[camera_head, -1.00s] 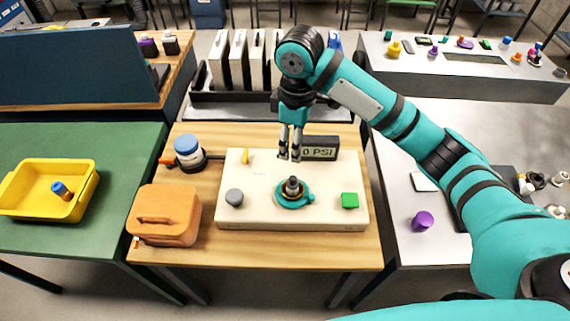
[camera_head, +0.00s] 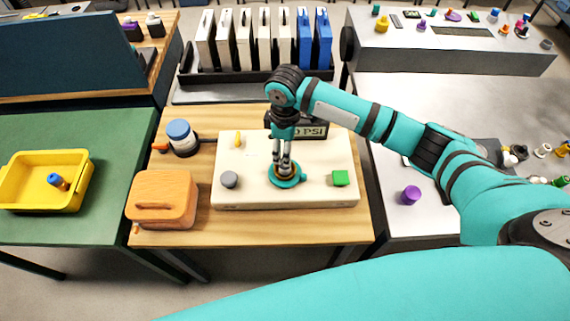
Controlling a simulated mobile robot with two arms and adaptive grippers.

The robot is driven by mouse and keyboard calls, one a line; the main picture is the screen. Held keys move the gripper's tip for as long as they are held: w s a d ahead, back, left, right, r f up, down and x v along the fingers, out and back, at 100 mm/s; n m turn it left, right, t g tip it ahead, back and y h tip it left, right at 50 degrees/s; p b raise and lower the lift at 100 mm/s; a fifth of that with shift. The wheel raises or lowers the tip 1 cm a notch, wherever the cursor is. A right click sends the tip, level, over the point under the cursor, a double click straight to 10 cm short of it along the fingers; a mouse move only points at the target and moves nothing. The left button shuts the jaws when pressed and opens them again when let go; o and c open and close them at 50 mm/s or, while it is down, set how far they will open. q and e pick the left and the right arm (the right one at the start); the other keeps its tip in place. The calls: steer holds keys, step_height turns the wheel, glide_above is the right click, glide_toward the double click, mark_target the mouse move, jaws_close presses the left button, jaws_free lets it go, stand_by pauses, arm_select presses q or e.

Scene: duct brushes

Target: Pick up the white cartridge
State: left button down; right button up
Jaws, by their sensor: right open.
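Several white cartridges (camera_head: 243,42) stand upright in a dark rack (camera_head: 230,78) at the back of the wooden table, to the left of the blue ones. I cannot tell which white cartridge is meant. My right gripper (camera_head: 283,170) points down, well in front of the rack, at the teal ring fitting (camera_head: 287,182) on the cream panel. It is open, with its fingertips at the dark peg in the ring's middle. The fingers partly hide the peg, and I cannot tell whether they touch it. My left gripper is not in view.
Two blue cartridges (camera_head: 313,40) share the rack.

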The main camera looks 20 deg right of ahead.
step_height(320, 180, down, 4)
steer(key=shift+w+r+p, duration=0.1)
steer(key=shift+w+p, duration=0.05)
steer(key=shift+p, duration=0.55)
steer(key=shift+f, duration=0.4)
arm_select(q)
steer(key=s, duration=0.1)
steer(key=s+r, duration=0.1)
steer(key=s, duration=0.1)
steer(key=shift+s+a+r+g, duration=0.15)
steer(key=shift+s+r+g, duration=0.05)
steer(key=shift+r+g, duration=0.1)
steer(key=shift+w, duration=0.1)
arm_select(e)
steer(key=c, duration=0.7)
steer(key=shift+c, duration=1.1)
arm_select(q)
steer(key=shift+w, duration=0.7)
arm_select(e)
jaws_close()
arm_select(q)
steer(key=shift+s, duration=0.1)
